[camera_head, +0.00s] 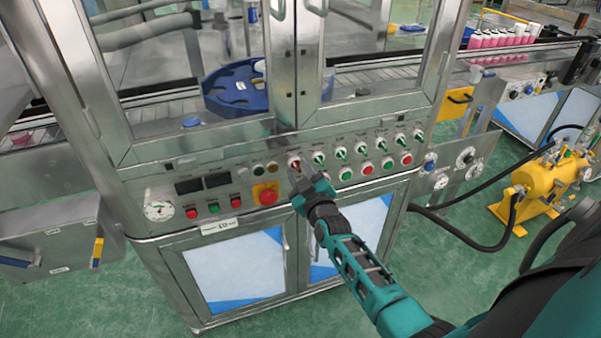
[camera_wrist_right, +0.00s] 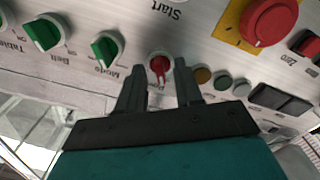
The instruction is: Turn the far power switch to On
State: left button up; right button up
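The red rotary switch (camera_head: 293,163) is at the left end of the upper row of knobs on the machine's control panel (camera_head: 153,186). It also shows in the right wrist view (camera_wrist_right: 159,66), where its lettering is mostly hidden by a finger. My right gripper (camera_head: 301,178) is at the panel, right in front of this switch. In the right wrist view its two fingers (camera_wrist_right: 160,82) are spread, one on each side below the red knob, with a gap to it on both sides. Whether the fingertips overlap the knob in depth I cannot tell. My left gripper is not in view.
Several green knobs (camera_head: 319,158) continue the row to the right. A red emergency button (camera_head: 267,194) on a yellow plate and indicator lamps (camera_head: 258,169) sit left of the switch. Green and red push buttons (camera_head: 367,168) lie below the knobs. Glass doors stand above.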

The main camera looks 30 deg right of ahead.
jog(key=shift+c, duration=0.4)
grip_shut()
jog(key=shift+m, duration=0.3)
jog(key=m, duration=0.5)
jog(key=shift+m, duration=0.3)
jog(key=m, duration=0.5)
jog(key=shift+m, duration=0.3)
jog(key=shift+o, duration=0.4)
grip_release()
